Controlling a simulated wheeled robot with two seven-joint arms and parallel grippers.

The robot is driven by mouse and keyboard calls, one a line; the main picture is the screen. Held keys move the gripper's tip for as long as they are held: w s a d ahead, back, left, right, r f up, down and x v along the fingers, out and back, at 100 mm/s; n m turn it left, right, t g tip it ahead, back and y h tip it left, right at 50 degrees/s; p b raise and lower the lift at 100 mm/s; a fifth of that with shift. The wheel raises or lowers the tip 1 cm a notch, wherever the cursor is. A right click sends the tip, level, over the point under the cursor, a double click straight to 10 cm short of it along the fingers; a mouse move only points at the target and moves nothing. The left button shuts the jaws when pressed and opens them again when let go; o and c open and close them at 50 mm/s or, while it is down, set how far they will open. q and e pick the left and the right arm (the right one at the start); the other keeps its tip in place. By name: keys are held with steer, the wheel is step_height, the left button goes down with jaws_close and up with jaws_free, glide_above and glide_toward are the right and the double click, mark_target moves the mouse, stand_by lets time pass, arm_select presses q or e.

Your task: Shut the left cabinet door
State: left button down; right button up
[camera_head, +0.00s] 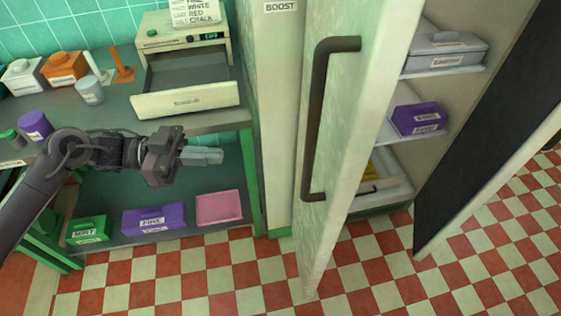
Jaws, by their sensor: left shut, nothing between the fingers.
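The left cabinet door (350,125) stands open in the head view, swung out toward me, pale green with a long dark bar handle (318,120). Behind it, the cabinet's shelves show on the right, with a grey box (445,52) and a purple box (418,118). My left gripper (215,156) is shut and empty, in front of the counter, to the left of the door and apart from it. My right gripper is not in view.
A dark panel (480,110), which seems to be the other door, stands open at right. The counter (200,118) has an open drawer (186,101) and several canisters. A lower shelf holds a green box (90,229), a purple box (153,219) and a pink tray (219,208). The checkered floor is clear.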

arm_select(q)
steer(key=d+p, duration=0.4)
steer(key=d, duration=1)
steer(key=shift+d+r+p, duration=0.15)
steer(key=shift+r+p, duration=0.05)
steer(key=shift+p, duration=0.2)
steer(key=shift+s+d, duration=0.1)
